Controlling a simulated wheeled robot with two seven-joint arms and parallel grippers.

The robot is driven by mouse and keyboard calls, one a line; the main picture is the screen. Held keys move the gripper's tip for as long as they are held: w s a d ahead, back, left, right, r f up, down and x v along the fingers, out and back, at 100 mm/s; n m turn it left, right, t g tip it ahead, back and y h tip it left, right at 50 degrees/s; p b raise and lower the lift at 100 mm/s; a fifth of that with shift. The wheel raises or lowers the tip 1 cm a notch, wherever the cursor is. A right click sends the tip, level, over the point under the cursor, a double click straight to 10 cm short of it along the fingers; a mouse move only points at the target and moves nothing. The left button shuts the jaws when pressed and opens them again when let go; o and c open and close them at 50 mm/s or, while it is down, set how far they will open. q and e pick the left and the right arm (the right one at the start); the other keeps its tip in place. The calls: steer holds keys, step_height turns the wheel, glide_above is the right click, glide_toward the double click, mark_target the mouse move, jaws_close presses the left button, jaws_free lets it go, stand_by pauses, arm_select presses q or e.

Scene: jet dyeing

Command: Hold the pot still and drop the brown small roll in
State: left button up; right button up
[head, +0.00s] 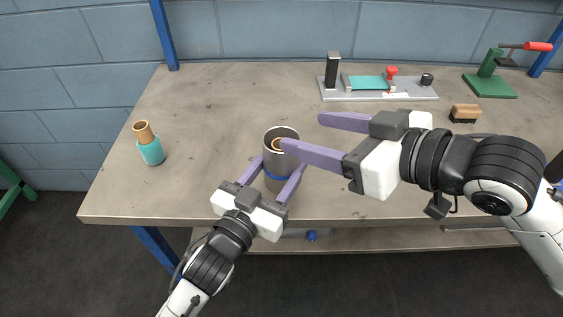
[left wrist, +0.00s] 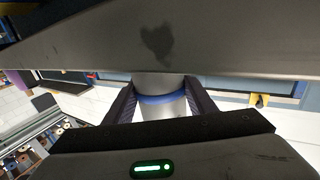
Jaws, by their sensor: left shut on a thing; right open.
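The pot (head: 282,134) is a grey open-topped cylinder with a blue band, standing upright near the table's front edge. My left gripper (head: 280,166) is shut on it, one finger on each side. In the left wrist view the pot (left wrist: 160,108) shows between both fingers (left wrist: 160,100). A brown ring, seemingly the brown small roll (head: 277,144), shows inside the pot's mouth, partly covered by a right finger. My right gripper (head: 302,133) is open, its near fingertip over the pot's mouth and its far finger beyond to the right. I cannot tell whether that fingertip touches the roll.
A teal roll on a brown core (head: 150,151) stands at the table's left. A grey device with a teal pad (head: 367,83), a wooden-backed brush (head: 464,112) and a green stand with a red handle (head: 490,84) are behind and right. The table's left middle is clear.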

arm_select(q)
steer(key=o, duration=1.3)
steer(key=shift+s, duration=0.1)
steer(key=v, duration=1.2)
